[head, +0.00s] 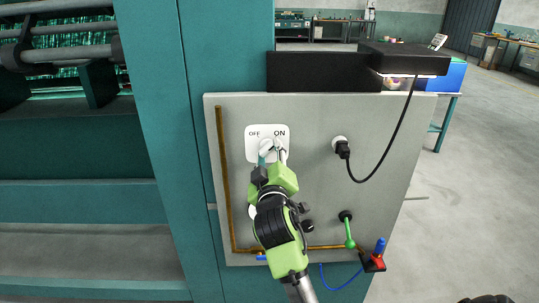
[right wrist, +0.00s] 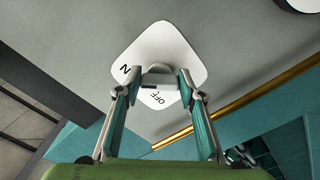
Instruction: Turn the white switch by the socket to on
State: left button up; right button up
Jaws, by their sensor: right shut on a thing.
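The white switch plate (head: 252,152) is on the grey panel, with OFF printed at its upper left and ON at its upper right. My right gripper (head: 272,156) reaches up to the plate and is shut on the white switch knob (right wrist: 158,69). In the right wrist view the two fingers press on the knob from either side, over the white plate (right wrist: 165,42). The fingers partly hide the knob, and I cannot tell which label it points to. The socket (head: 339,142) is to the right with a black plug (head: 343,151) in it.
A black cable runs from the plug up to a black box (head: 408,58) on top of the panel (head: 385,200). A brass pipe (head: 224,180) runs down the panel's left side. A green lever (head: 349,233) and a red-and-blue fitting (head: 375,262) are at lower right.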

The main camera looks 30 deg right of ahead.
dwell(0.3)
jog(key=o, duration=1.1)
jog(key=v, duration=0.7)
jog(key=shift+s+a, duration=0.1)
jog(key=shift+s, duration=0.15)
